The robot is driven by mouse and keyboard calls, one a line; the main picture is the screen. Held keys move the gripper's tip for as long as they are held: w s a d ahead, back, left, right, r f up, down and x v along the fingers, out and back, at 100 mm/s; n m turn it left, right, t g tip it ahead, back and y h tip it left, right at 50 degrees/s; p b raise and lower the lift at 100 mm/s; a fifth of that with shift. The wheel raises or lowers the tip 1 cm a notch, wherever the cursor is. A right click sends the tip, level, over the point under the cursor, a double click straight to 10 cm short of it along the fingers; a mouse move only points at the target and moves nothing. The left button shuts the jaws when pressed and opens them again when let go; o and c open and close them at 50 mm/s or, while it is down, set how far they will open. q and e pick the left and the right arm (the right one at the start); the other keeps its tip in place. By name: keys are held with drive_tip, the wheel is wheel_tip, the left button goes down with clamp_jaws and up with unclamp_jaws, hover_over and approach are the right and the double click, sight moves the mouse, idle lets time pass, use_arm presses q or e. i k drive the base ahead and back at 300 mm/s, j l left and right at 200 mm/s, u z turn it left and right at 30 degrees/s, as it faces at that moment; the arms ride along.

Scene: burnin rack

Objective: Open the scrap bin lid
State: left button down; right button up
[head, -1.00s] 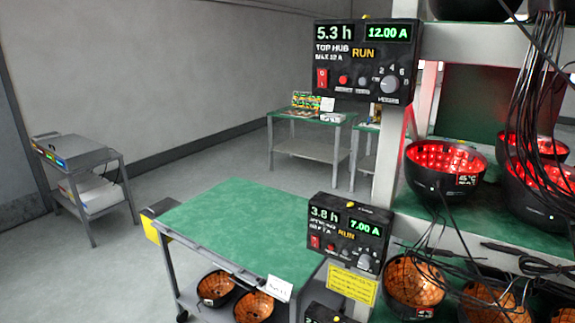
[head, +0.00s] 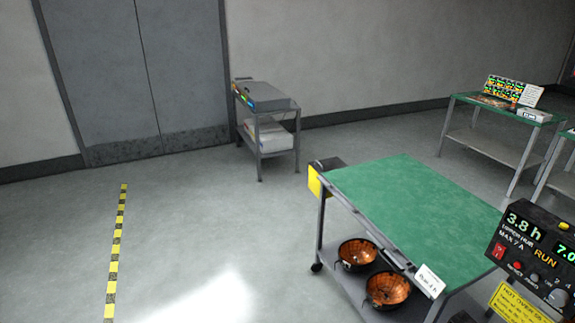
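No scrap bin or bin lid can be made out for certain in the head view. A box with a yellow front and a dark top (head: 319,178) hangs at the left end of the green-topped cart (head: 420,197); I cannot tell whether it is a bin. Neither of my grippers is in view.
The cart's lower shelf holds two black bowls with orange insides (head: 357,254). A control box (head: 535,262) stands at the right edge. A small grey cart (head: 268,125) is by the wall, and a green-topped table (head: 490,135) at the back right. The left floor is clear, with a striped line (head: 117,245).

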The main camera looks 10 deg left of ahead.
sight(325, 165)
drive_tip(key=i+u, duration=0.15)
drive_tip(key=i, duration=0.35)
drive_tip(key=i+u, duration=0.15)
drive_tip(key=i, duration=0.35)
drive_tip(key=i+l+u, duration=0.15)
drive_tip(key=i, duration=0.35)
drive_tip(key=i+u, duration=0.15)
drive_tip(key=i, duration=0.35)
drive_tip(key=i+l+u, duration=0.15)
drive_tip(key=i, duration=0.35)
drive_tip(key=i+l+u, duration=0.15)
drive_tip(key=i+l, duration=0.2)
drive_tip(key=i, duration=0.1)
